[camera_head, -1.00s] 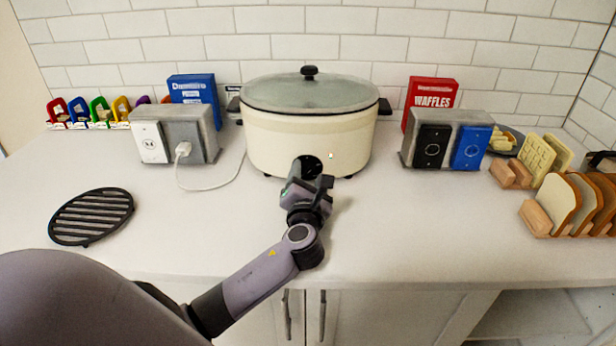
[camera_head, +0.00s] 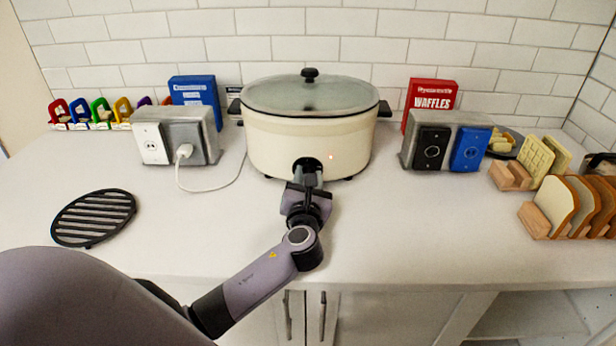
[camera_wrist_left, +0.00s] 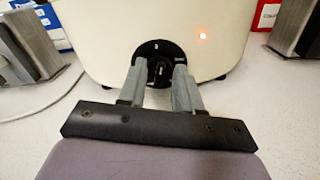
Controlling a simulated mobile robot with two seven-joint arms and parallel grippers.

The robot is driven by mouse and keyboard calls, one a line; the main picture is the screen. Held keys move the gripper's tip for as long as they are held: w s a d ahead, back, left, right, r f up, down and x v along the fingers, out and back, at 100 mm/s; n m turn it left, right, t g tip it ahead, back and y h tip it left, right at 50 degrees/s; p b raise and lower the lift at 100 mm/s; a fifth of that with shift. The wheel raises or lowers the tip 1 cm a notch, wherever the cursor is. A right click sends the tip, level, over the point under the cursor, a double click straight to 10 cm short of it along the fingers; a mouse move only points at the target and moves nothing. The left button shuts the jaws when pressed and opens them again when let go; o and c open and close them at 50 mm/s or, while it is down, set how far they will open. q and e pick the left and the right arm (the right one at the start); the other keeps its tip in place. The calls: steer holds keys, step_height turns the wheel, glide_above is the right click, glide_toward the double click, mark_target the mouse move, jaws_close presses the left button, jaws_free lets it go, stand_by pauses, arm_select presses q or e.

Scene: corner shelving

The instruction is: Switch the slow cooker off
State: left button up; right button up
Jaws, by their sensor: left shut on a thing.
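The cream slow cooker (camera_head: 270,140) with a glass lid stands on the counter against the tiled wall. Its black round dial (camera_wrist_left: 160,50) is on the lower front, and it also shows in the head view (camera_head: 308,164). A small orange light (camera_wrist_left: 202,36) glows to the right of the dial. My left gripper (camera_wrist_left: 159,70) is at the dial, its two grey fingers shut on the dial's knob. In the head view my left gripper (camera_head: 307,178) covers part of the dial. My right gripper is not in view.
A grey outlet box (camera_head: 205,135) with a white plug and cord stands left of the cooker. Another box with a black and a blue plate (camera_head: 468,150) stands right. A black trivet (camera_head: 92,217) lies at left, toast racks (camera_head: 575,205) at right. The front counter is clear.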

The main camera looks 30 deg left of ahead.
arm_select(q)
steer(key=shift+n, duration=1.6)
steer(key=o, duration=1)
steer(key=shift+b+v, duration=0.3)
steer(key=shift+v, duration=3.3)
steer(key=shift+s+a, duration=0.1)
